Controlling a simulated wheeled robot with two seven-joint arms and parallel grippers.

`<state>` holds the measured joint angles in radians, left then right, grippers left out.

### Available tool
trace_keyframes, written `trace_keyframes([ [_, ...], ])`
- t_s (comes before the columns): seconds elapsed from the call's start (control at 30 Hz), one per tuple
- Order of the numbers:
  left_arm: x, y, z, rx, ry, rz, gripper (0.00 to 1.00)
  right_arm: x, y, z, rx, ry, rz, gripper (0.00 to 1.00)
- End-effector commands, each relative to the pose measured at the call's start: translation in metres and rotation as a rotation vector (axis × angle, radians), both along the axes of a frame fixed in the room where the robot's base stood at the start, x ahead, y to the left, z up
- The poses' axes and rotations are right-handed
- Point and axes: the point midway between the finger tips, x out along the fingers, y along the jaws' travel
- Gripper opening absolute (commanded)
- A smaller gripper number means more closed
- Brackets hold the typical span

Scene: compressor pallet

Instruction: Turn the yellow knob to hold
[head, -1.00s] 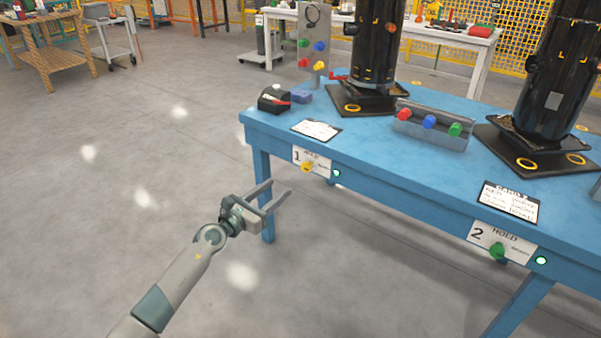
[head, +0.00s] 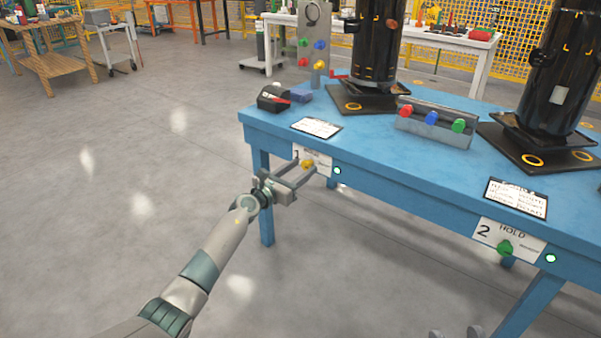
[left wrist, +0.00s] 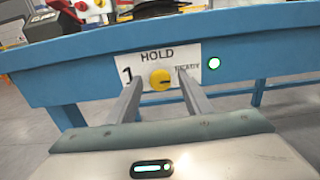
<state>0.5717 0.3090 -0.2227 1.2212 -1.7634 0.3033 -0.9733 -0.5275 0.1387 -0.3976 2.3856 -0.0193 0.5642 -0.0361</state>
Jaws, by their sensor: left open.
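The yellow knob (head: 307,164) sits on the white plate marked 1 (head: 325,160) on the front edge of the blue table. In the left wrist view the yellow knob (left wrist: 160,79) has a dark pointer line lying roughly sideways, toward READY at its right. HOLD stands above it on the plate (left wrist: 185,62). My left gripper (head: 303,174) is open in front of the plate. In the left wrist view its two fingers (left wrist: 160,88) stand on either side of the knob, apart from it as seen. Contact with the knob is not visible. My right gripper is not in view.
A green lamp (head: 337,171) glows right of plate 1. Plate 2 with a green knob (head: 505,248) is further right on the blue table (head: 400,165). Black compressors and a grey box of coloured knobs (head: 433,124) stand on top. Floor at left is clear.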

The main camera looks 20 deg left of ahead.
Motion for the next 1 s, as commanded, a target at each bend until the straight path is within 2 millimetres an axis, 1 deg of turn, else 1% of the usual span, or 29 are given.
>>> trace_keyframes([
  [0.3,0.0016,-0.0008,0.0003,0.0,0.0,0.0,0.46,-0.0004,-0.0012,0.0022,0.003,-0.012,-0.002,0.31],
  [0.33,0.0016,-0.0008,0.0002,0.0,0.0,0.0,0.41,-0.0003,-0.0012,0.0021,0.003,-0.012,-0.002,0.31],
  [0.37,0.0016,-0.0008,0.0002,0.0,0.0,0.0,0.34,-0.0003,-0.0012,0.0022,0.003,-0.012,-0.002,0.31],
  [0.4,0.0015,-0.0008,0.0002,0.0,0.0,0.0,0.24,-0.0003,-0.0012,0.0021,0.003,-0.012,-0.002,0.31],
  [0.47,0.0016,-0.0007,0.0001,0.0,0.0,0.0,0.1,-0.0003,-0.0012,0.0022,0.003,-0.012,-0.002,0.31],
  [0.5,0.0016,-0.0007,0.0001,0.0,0.0,0.0,0.05,-0.0003,-0.0012,0.0022,0.003,-0.012,-0.002,0.31],
  [0.77,0.0014,-0.0005,0.0003,-0.01,0.005,0.0,0.06,0.0005,-0.0006,0.0025,0.002,-0.006,-0.001,0.31],
  [1.0,0.0014,-0.0002,0.0008,-0.073,0.028,0.0,0.06,0.0018,0.0041,-0.0005,-0.009,0.038,0.005,0.31],
])
